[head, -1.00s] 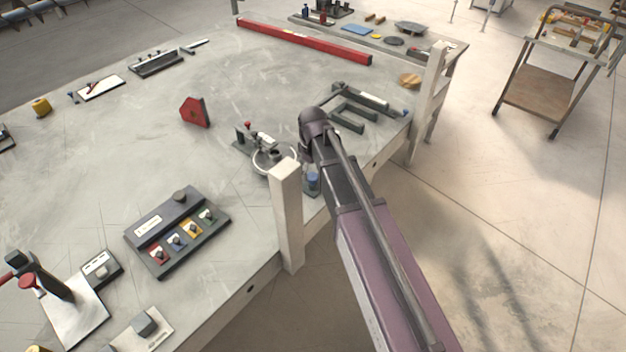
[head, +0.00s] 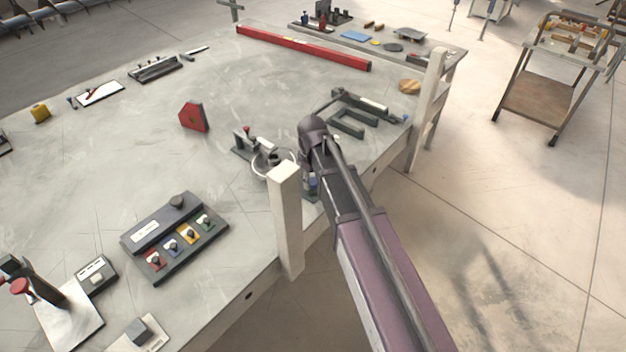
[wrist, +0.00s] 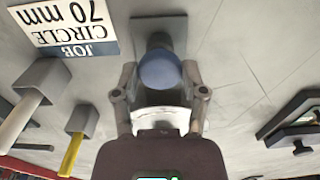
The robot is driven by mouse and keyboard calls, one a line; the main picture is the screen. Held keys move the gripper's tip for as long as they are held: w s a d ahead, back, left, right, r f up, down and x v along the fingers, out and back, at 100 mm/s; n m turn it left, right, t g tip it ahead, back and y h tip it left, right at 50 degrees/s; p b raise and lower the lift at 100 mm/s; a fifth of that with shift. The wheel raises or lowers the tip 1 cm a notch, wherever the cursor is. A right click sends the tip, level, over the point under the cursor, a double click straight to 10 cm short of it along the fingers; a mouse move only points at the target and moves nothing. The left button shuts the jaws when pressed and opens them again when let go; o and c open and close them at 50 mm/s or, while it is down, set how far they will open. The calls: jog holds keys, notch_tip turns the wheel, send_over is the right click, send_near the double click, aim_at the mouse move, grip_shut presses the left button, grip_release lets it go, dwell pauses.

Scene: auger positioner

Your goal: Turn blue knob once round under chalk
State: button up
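The rounded blue knob (wrist: 160,68) is in the upper middle of the wrist view, on a dark mount over a grey plate. My gripper (wrist: 159,84) has one finger on each side of it, with small gaps showing; it looks open. A pale curved piece (wrist: 160,118) lies just below the knob, partly hidden by my gripper. In the head view a bit of blue (head: 312,182) shows beside my arm at the table edge, next to a small fixture with a white ring (head: 268,172). My arm hides the gripper there. I cannot make out the chalk for certain.
A white "JOB CIRCLE 70 mm" card (wrist: 65,25) lies near the knob. A white post (head: 286,222) stands close to my arm. A panel with coloured knobs (head: 175,240), a red block (head: 194,117) and a dark bracket (head: 350,118) are on the table.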

jog(key=shift+s, duration=0.1)
jog(key=shift+c, duration=0.3)
jog(key=shift+n, duration=0.5)
jog(key=n, duration=1)
jog(key=shift+s+f, duration=0.1)
jog(key=o, duration=1.2)
jog(key=shift+c, duration=0.2)
